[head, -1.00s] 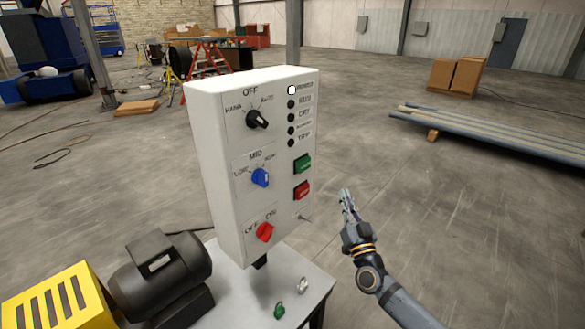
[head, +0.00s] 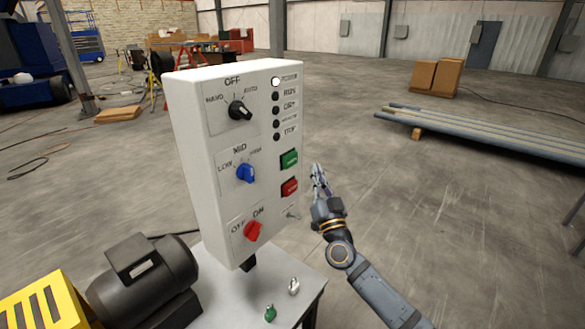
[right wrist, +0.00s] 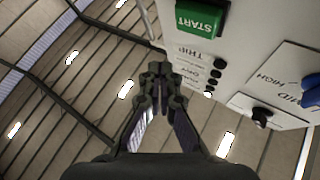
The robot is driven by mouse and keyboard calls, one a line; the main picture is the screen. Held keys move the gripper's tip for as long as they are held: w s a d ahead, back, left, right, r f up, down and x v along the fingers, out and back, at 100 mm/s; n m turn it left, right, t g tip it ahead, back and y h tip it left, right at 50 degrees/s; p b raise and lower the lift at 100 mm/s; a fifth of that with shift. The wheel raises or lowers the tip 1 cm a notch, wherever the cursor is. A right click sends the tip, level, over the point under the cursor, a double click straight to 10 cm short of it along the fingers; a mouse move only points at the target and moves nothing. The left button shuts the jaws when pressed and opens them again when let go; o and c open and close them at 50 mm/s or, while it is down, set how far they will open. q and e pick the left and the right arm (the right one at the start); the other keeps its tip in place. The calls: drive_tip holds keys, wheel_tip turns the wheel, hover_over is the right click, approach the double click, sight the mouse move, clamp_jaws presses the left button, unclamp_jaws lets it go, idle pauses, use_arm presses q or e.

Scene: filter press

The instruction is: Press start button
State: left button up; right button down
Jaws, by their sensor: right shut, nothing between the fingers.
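The green start button (head: 289,159) is on the right part of the white control box's face (head: 205,150), above a red button (head: 289,187). In the right wrist view the start button (right wrist: 201,18) shows at the top with its START label readable. My right gripper (head: 316,172) is shut and empty, just right of the two buttons in the head view. In the right wrist view its fingertips (right wrist: 160,70) are together, below and left of the start button, with no contact visible. My left gripper is not in view.
The box also carries a black knob (head: 239,110), a blue knob (head: 246,173), a red switch (head: 252,230) and a column of lamps, the top one lit white. A black motor (head: 140,275) and a small table (head: 225,295) are below.

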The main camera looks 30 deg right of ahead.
sight(294, 157)
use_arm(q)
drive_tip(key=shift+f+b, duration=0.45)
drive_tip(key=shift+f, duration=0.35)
use_arm(e)
drive_tip(key=shift+w+a, duration=0.3)
drive_tip(key=shift+w, duration=0.5)
drive_tip(key=shift+w+a, duration=0.35)
drive_tip(key=shift+w, duration=0.4)
drive_tip(key=shift+w+a, duration=0.3)
drive_tip(key=shift+w, duration=0.5)
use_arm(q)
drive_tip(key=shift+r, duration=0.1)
use_arm(e)
drive_tip(key=shift+w+a, duration=0.15)
drive_tip(key=shift+w, duration=0.25)
drive_tip(key=shift+w+a, duration=0.25)
drive_tip(key=shift+w, duration=0.25)
drive_tip(key=shift+s+r, duration=0.1)
drive_tip(key=shift+s+d+p, duration=0.3)
drive_tip(key=shift+s+p, duration=0.3)
drive_tip(key=shift+p, duration=0.05)
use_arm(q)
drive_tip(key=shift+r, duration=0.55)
use_arm(e)
drive_tip(key=shift+s+d, duration=0.1)
drive_tip(key=shift+s, duration=0.1)
